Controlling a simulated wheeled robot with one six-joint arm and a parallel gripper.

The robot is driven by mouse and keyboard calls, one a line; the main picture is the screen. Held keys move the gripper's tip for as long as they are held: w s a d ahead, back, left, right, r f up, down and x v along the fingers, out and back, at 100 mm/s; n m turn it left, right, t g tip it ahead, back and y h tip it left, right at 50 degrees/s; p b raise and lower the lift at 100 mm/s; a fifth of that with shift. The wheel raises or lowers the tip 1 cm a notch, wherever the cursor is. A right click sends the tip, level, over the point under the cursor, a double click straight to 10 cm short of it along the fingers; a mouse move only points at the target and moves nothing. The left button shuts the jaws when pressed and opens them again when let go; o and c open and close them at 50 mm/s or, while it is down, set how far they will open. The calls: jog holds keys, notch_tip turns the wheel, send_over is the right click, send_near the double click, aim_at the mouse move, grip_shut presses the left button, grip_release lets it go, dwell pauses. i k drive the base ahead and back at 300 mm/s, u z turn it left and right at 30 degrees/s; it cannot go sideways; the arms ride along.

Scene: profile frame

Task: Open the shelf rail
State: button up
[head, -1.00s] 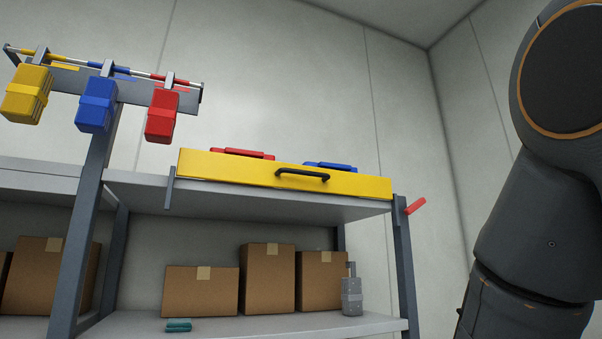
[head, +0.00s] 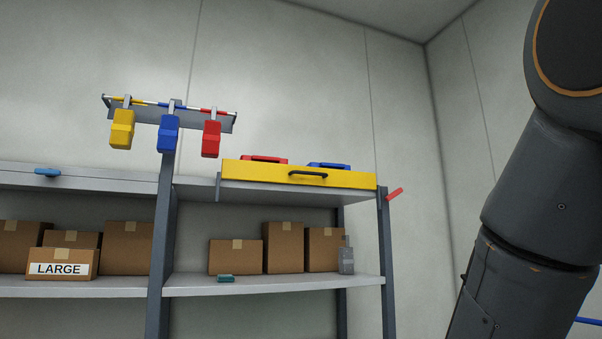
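A yellow rail (head: 255,174) with a black handle (head: 308,174) stands along the front edge of the upper shelf (head: 300,193) in the head view. The rail looks closed across the shelf front. Its left end is by a small grey upright bracket (head: 218,187). A red lever (head: 394,193) sticks out by the right shelf post. A red case (head: 264,159) and a blue case (head: 328,165) show only their tops behind the rail. My arm fills the right edge of the view. My gripper is out of view.
Yellow (head: 122,129), blue (head: 168,134) and red (head: 211,139) blocks hang from a bar above the shelf, left of the rail. Cardboard boxes (head: 236,257), a grey bottle (head: 346,258) and a teal item (head: 226,279) stand on the lower shelf. A blue item (head: 47,172) lies on the left upper shelf.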

aim_at(236, 169)
jog(key=u, duration=0.7)
jog(key=i, duration=0.9)
jog(key=z, duration=0.2)
